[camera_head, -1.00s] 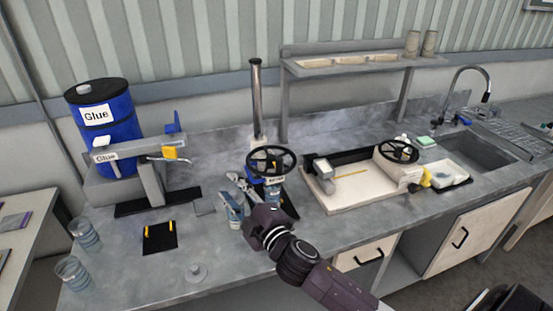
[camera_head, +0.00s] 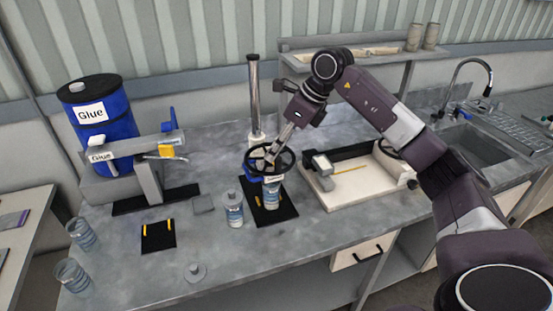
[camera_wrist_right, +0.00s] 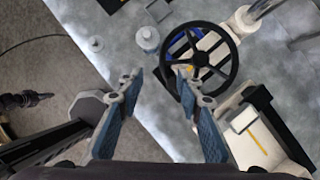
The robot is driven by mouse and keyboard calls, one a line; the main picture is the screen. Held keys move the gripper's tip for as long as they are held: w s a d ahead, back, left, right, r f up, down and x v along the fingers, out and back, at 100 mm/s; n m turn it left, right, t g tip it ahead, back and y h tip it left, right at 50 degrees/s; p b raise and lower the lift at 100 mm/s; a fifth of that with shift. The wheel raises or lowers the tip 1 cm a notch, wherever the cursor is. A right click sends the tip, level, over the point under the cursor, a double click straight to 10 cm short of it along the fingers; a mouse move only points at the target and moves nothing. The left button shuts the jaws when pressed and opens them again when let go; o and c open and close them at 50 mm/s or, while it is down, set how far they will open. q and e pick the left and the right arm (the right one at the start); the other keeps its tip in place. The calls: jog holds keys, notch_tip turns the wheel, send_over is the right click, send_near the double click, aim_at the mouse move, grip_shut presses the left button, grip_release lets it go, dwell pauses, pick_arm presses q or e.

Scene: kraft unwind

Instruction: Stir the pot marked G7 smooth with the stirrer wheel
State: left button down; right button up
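The black stirrer wheel (camera_head: 248,160) sits on the stirrer stand on the bench; it also shows in the right wrist view (camera_wrist_right: 234,60). A pot (camera_head: 272,197) with a blue and white label stands upright beneath the wheel on a black mat. A similar pot (camera_head: 233,209) stands to its left, just off the mat, and shows in the right wrist view (camera_wrist_right: 147,40). The labels are too small to read, so I cannot tell which is G7. My right gripper (camera_head: 270,157) reaches down at the wheel. Its blue fingers (camera_wrist_right: 157,82) are apart and empty, near the rim; contact is unclear.
A blue glue drum (camera_head: 105,115) with a tap stands at the left. Two clear cups (camera_head: 72,275) are near the left edge. A small lid (camera_head: 195,271) lies at the front. A shallow tray (camera_head: 345,192) is right of the stand. A metal post (camera_head: 254,95) rises behind the wheel.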

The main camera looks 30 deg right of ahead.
aim_at(280, 158)
jog(key=shift+h, duration=0.5)
jog(key=f+p, duration=0.1)
jog(key=f, duration=0.1)
jog(key=w+d+f+p, duration=0.1)
jog(key=f+p, duration=0.1)
jog(key=f, duration=0.1)
jog(key=shift+w+d+f, duration=0.15)
jog(key=shift+d+f, duration=0.1)
jog(key=shift+f, duration=0.1)
jog(key=shift+w+a+f, duration=0.1)
jog(key=shift+f, duration=0.3)
grip_shut()
